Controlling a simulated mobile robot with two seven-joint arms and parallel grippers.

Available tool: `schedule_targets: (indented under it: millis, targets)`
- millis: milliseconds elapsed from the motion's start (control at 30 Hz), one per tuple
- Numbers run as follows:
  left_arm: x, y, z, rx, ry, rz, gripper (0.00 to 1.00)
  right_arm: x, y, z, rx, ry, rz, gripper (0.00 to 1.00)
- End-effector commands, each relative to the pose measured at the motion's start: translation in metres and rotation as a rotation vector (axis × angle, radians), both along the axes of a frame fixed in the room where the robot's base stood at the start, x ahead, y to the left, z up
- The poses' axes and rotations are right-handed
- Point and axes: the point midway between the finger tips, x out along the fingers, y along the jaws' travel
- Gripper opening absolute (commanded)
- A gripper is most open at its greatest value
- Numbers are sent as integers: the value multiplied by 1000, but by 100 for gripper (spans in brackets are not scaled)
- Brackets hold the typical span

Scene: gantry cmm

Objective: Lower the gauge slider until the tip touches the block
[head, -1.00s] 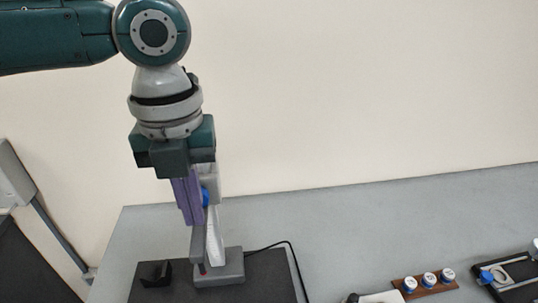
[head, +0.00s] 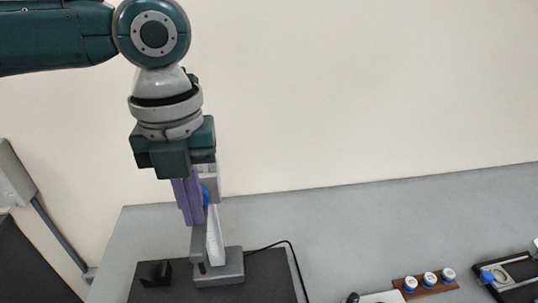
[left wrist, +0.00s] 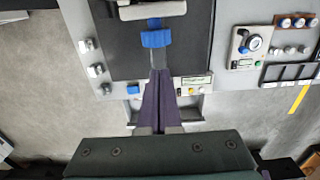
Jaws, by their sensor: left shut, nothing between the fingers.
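The gauge stand has a grey base (head: 222,268) and an upright pale column (head: 215,228) in the head view. A blue part of the slider (head: 205,194) shows beside the column, partly hidden by my fingers; it also shows in the left wrist view (left wrist: 157,39). My left gripper (head: 193,221) points down, its purple fingers shut and empty, in front of the column. In the left wrist view the closed fingertips (left wrist: 158,73) overlap a grey part just below the blue one. The tip and the block are too hidden and small to tell whether they touch.
The stand is on a dark mat (head: 265,275) on a grey table (head: 350,235). A black holder (head: 155,273) lies left of the base, and a black cable (head: 290,246) runs behind. A brown rack (head: 424,285) with white-topped pieces and a black fixture (head: 511,275) stand at right.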

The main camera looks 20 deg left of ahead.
Motion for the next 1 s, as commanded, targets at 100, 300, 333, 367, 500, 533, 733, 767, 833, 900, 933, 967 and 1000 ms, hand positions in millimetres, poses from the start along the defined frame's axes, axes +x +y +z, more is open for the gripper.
schedule_targets:
  millis: [100, 300, 333, 367, 500, 533, 733, 767, 833, 900, 933, 967, 1000]
  targets:
    - [0, 0, -8, -1, 1, 0, 0, 0, 0, -6, 0, 0, 0, 47]
    - [0, 0, -14, -1, 1, 0, 0, 0, 0, -9, 0, 0, 1, 47]
    - [0, 0, -14, -1, 1, -1, 0, 0, 0, -9, 0, 0, 1, 47]
    - [0, 0, -14, -1, 1, -1, 0, 0, 0, -9, 0, 0, 1, 47]
    - [0, 0, -15, -1, 1, 0, 0, 0, 0, -10, 0, 0, 1, 47]
    - [0, 0, -15, -1, 1, 0, 0, 0, 0, -10, 0, 0, 1, 47]
    - [0, 0, -18, -1, 1, 0, 0, 0, 0, -11, -1, 0, 1, 47]
    - [0, 0, -18, 0, 1, 0, 0, 0, 0, -12, -1, 0, 1, 47]
    - [0, 0, -19, 0, 1, 0, 0, 0, 0, -12, -1, 0, 1, 47]
    - [0, 0, -19, 0, 1, 0, 0, 0, 0, -13, -1, 0, 1, 47]
    - [0, 0, -20, 0, 1, 0, 0, 0, 0, -13, -1, 0, 1, 47]
    - [0, 0, -20, 0, 1, 0, 0, 0, 0, -13, -1, 0, 1, 47]
    - [0, 0, -21, 1, 1, 0, 0, 0, 0, -13, -1, 0, 1, 47]
